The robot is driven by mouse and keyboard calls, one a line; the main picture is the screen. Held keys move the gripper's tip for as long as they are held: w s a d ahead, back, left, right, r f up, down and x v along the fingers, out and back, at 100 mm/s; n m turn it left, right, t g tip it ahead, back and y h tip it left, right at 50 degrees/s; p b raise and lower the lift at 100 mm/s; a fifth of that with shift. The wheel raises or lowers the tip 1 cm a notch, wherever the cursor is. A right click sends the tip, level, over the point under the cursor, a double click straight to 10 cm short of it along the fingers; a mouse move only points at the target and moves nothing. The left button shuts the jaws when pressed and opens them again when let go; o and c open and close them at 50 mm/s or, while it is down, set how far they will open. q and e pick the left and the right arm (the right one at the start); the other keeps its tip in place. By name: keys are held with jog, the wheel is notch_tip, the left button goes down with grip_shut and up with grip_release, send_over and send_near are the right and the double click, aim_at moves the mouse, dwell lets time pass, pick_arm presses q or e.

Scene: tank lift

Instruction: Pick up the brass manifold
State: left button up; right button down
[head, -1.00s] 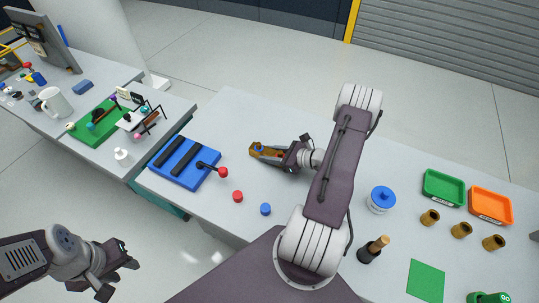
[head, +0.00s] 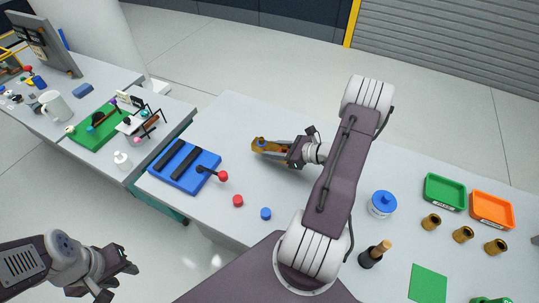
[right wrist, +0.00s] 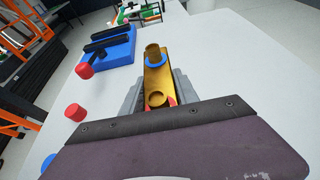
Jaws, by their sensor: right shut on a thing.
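The brass manifold (head: 268,146) is a golden bar with a blue ring and round brass ports, over the middle of the white table. My right gripper (head: 292,151) is shut on its near end. In the right wrist view the manifold (right wrist: 158,75) sits between the two grey fingers of my right gripper (right wrist: 158,96), with a little red beside its near port. Its underside is hidden, and any gap to the table looks small. My left gripper (head: 118,279) is open and empty, low at the left, away from the table.
A blue rack (head: 184,180) with black bars and a red-knobbed lever stands left of the manifold. Red (head: 238,200) and blue (head: 265,213) caps lie in front. A blue-lidded jar (head: 382,204), bottle (head: 374,254), brass fittings and green and orange trays stand right.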

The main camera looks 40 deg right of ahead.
jog(key=s+d+r, duration=0.6)
jog(key=d, duration=0.3)
jog(key=shift+r+b, duration=0.2)
jog(key=shift+b, duration=0.15)
